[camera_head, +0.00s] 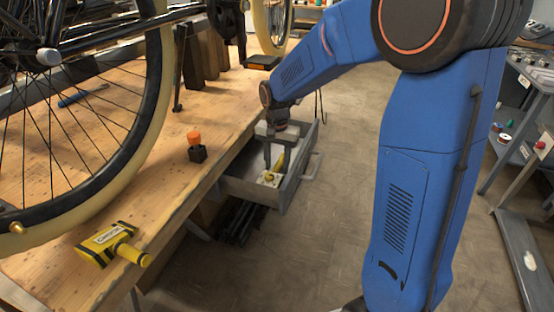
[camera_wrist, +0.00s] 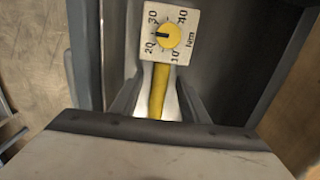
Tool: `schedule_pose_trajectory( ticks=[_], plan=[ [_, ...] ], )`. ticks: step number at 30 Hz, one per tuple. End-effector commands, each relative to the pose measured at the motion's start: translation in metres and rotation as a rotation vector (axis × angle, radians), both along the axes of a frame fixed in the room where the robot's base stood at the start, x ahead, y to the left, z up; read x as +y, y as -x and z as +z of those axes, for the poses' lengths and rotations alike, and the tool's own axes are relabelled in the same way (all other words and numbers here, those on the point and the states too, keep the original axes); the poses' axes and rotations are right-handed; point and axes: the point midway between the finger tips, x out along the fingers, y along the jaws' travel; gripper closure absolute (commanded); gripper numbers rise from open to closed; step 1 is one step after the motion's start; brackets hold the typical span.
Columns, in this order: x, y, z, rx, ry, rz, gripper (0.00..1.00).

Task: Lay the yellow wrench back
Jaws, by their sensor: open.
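The yellow wrench (camera_wrist: 158,92) has a yellow shaft and a white dial plate with a yellow knob, marked in Nm. In the wrist view it points straight away from me, dial end farthest. In the head view the wrench (camera_head: 280,162) is inside the open grey drawer (camera_head: 243,190). My gripper (camera_head: 273,158) reaches down into the drawer at the wrench. In the wrist view my gripper (camera_wrist: 157,88) is open, with one finger on each side of the yellow shaft. The wrench's near end is hidden behind the gripper body.
The drawer hangs out from the wooden workbench (camera_head: 120,95). A bicycle wheel (camera_head: 158,110) stands over the bench. Floor right of the drawer is clear. A grey cart (camera_head: 540,150) stands far right.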

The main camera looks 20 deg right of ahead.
Motion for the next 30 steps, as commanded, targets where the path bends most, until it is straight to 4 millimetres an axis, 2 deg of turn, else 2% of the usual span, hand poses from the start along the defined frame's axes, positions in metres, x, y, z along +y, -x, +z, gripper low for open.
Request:
schedule_pose_trajectory(
  ticks=[5,24,30],
  plan=[
    [0.0,-0.001,0.013,-0.003,0.0,0.0,0.59],
    [-0.002,-0.003,0.136,-0.004,-0.001,0.0,0.59],
    [-0.002,-0.004,0.162,-0.003,0.0,0.0,0.59]
  ],
)
